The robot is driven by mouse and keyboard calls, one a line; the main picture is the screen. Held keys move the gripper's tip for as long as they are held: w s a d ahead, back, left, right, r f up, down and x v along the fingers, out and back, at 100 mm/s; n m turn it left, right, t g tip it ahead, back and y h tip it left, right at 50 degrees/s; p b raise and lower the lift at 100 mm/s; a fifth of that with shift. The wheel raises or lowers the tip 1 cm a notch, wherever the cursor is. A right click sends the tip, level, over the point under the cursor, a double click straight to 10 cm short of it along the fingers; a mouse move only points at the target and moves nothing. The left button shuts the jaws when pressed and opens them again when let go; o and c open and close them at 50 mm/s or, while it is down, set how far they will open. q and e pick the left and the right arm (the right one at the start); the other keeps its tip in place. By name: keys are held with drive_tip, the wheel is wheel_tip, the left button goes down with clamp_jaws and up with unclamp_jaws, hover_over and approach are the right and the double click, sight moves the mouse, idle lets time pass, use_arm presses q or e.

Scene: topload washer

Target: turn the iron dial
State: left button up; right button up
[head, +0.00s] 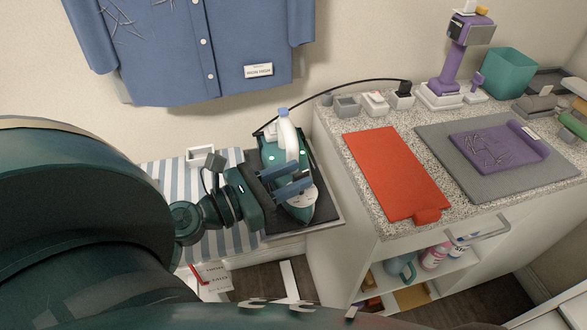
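The iron (285,137), white and teal with a blue-tipped handle, sits on a dark rest at the right end of the striped board, its nose toward me. My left gripper (290,179) reaches in from the left, over the iron's body. Its two fingers show apart, one nearer the handle and one nearer the nose. The dial cannot be made out clearly; the fingers cover part of the iron. I cannot tell whether they touch it. My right gripper is not in view.
The striped board (172,178) holds a small white box (200,156). A black cord runs from the iron to the speckled counter (357,113) on the right. A red mat (397,172) and purple cloth (497,147) lie there. A blue shirt (190,45) hangs behind.

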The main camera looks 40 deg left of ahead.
use_arm(q)
drive_tip(key=shift+w+d, duration=0.15)
drive_tip(key=shift+w, duration=0.15)
drive_tip(key=shift+c, duration=0.3)
clamp_jaws()
